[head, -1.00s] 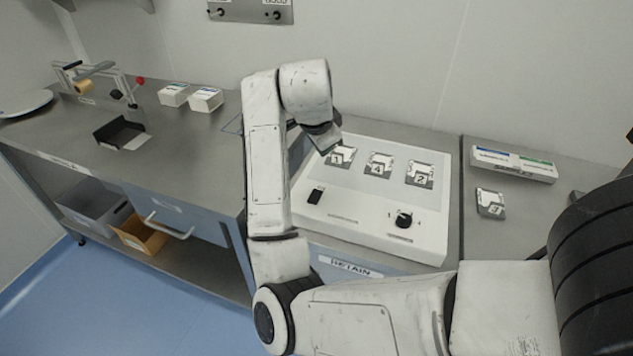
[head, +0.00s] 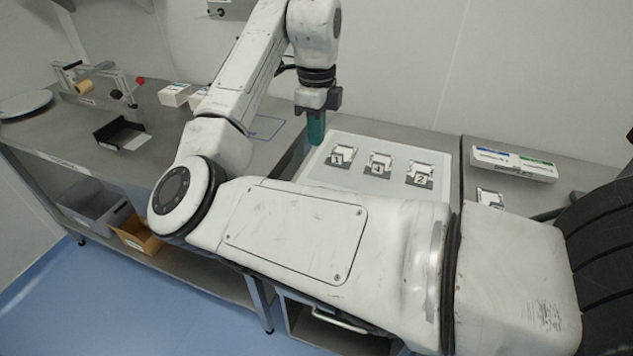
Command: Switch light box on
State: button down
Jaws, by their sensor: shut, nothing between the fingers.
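The light box (head: 398,150) is a pale panel on the bench, with three numbered cards lying on its top: card 1 (head: 342,156), card 4 (head: 379,166) and card 2 (head: 420,173). Its front part, where the black switch and the knob sit, is hidden behind my arm. My gripper (head: 316,130) points down at the left edge of the light box, its teal fingers shut and empty. I cannot tell whether the fingertips touch anything.
A long white carton (head: 513,163) and a numbered card (head: 490,198) lie on the right bench. Small white boxes (head: 174,94), a black tray (head: 121,134) and a tape dispenser (head: 98,82) stand on the left bench. A blue outlined area (head: 268,127) is bare.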

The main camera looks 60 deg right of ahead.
notch_tip(320, 180, down, 13)
jog(key=p, duration=0.2)
jog(key=shift+f+p, duration=0.2)
jog(key=shift+p, duration=0.1)
jog(key=shift+f, duration=0.35)
jog(key=shift+d+f, duration=0.1)
jog(key=shift+f, duration=0.15)
jog(key=shift+a+r, duration=0.1)
jog(key=shift+a, duration=0.15)
jog(key=shift+s+a+r, duration=0.1)
jog(key=shift+a+r, duration=0.05)
jog(key=shift+a, duration=0.4)
jog(key=shift+r+p, duration=0.1)
jog(key=shift+p, duration=0.2)
